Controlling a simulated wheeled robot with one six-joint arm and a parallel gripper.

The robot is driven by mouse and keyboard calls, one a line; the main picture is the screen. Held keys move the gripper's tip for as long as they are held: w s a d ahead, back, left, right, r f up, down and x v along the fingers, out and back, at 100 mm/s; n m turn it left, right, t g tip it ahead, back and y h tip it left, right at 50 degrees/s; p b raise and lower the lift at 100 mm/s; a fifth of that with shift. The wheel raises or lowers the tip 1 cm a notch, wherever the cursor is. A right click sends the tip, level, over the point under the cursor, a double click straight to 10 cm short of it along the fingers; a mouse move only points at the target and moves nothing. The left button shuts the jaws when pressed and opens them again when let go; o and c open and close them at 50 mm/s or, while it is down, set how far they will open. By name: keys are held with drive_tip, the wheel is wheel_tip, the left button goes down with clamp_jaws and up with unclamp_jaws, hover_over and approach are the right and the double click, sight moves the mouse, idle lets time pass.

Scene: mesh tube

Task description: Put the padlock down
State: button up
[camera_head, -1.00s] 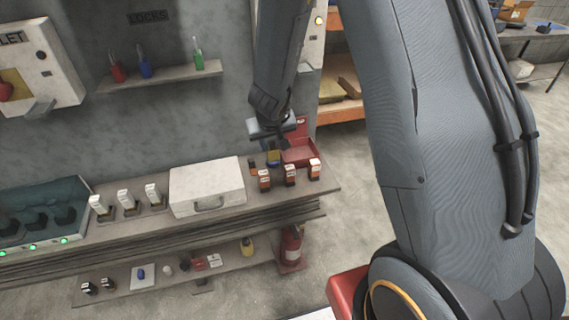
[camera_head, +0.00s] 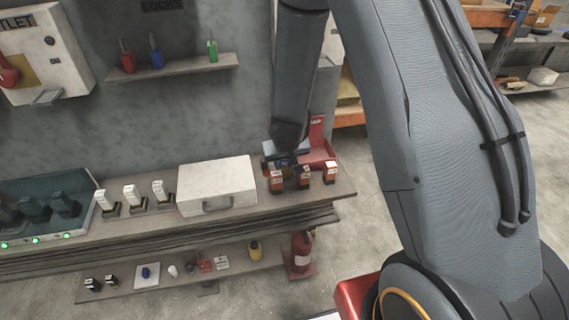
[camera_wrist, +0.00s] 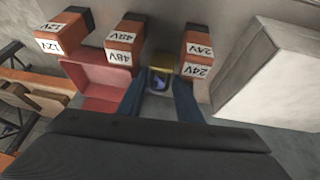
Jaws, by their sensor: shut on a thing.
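The padlock (camera_wrist: 161,66) shows in the wrist view as a small yellowish body with a blue part, between my two blue fingers. My gripper (camera_wrist: 160,88) is shut on it. In the head view my gripper (camera_head: 284,165) is low over the right part of the upper shelf, behind the row of orange blocks. There the arm and fingers mostly hide the padlock. I cannot tell whether the padlock touches the shelf.
A red open box (camera_head: 318,150) stands right beside my gripper. Labelled orange blocks (camera_head: 304,178) stand in front, and a white case (camera_head: 217,187) is to the left. The upper shelf (camera_head: 250,212) has a narrow clear front strip.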

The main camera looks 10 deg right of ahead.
drive_tip(key=shift+f, duration=0.15)
drive_tip(key=o, duration=1.1)
